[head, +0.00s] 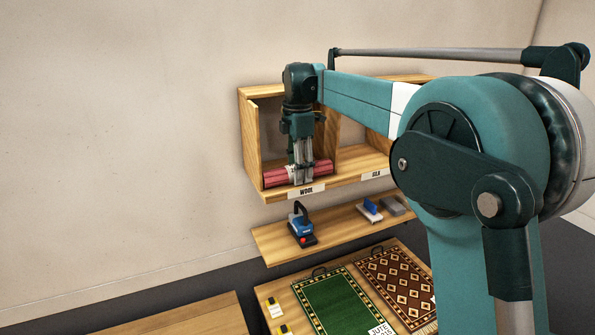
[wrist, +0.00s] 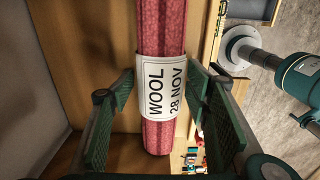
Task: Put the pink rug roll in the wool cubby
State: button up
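The pink rug roll (head: 278,176) lies lengthwise in the left cubby, the wool cubby (head: 253,140), along its front, just behind the edge with the WOOL label (head: 306,191). In the wrist view the roll (wrist: 160,40) runs up the picture, with a white band reading WOOL, 28 NOV around it. My gripper (head: 304,178) reaches down into the cubby from above.
The silk cubby (head: 376,174) is to the right, partly behind my arm. A lower shelf (head: 272,240) holds a blue-and-black tool (head: 301,226) and brushes or blocks (head: 370,209). Below, a green rug (head: 337,303) and a brown patterned rug (head: 398,285) lie on a wooden table.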

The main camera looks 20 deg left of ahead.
jog(key=shift+r, duration=0.1)
notch_tip(320, 180, up, 12)
jog(key=b, duration=0.1)
dwell(0.9)
dwell(0.6)
jog(key=shift+r, duration=0.1)
